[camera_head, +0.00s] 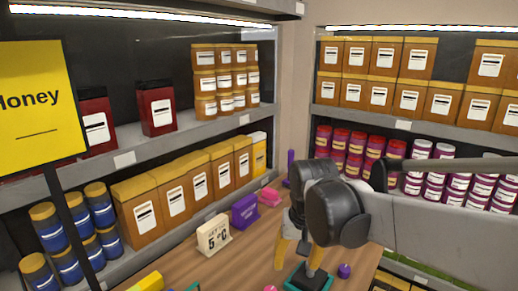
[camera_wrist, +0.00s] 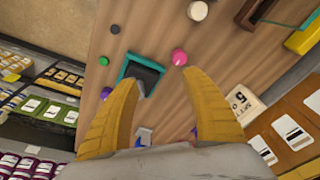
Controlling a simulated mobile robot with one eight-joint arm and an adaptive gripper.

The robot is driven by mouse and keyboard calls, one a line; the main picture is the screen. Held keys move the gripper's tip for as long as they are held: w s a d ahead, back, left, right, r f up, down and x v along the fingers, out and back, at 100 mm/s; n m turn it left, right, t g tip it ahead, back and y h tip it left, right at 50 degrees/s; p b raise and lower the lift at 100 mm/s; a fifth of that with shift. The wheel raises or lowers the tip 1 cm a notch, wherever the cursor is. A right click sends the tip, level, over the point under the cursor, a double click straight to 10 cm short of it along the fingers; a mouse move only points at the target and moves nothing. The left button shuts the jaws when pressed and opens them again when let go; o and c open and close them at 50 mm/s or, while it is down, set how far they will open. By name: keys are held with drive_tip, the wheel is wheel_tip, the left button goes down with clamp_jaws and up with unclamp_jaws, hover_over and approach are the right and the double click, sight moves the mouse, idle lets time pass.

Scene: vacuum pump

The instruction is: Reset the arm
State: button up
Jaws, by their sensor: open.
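My gripper (camera_head: 297,262) hangs over the wooden table in the head view, its yellow fingers pointing down and part of it hidden by the dark arm links. In the wrist view my gripper (camera_wrist: 160,78) has its two yellow fingers spread wide, with nothing held between them. A teal-framed dark square block (camera_wrist: 140,72) lies below, near the left fingertip; it also shows in the head view (camera_head: 308,280). A pink round thing (camera_wrist: 179,57) lies just beyond the gap between the fingertips. I cannot tell the exact height above the table.
A white sign (camera_head: 213,235) and a purple block (camera_head: 244,212) stand along the table's left side. A small purple ball (camera_head: 344,271) lies near its right edge. Shelves of jars and boxes close in left and right.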

drive_tip(key=s+d+t, duration=0.5)
drive_tip(key=s+d, duration=0.5)
drive_tip(key=s, duration=0.3)
drive_tip(key=shift+s+r, duration=0.2)
drive_tip(key=shift+s, duration=0.05)
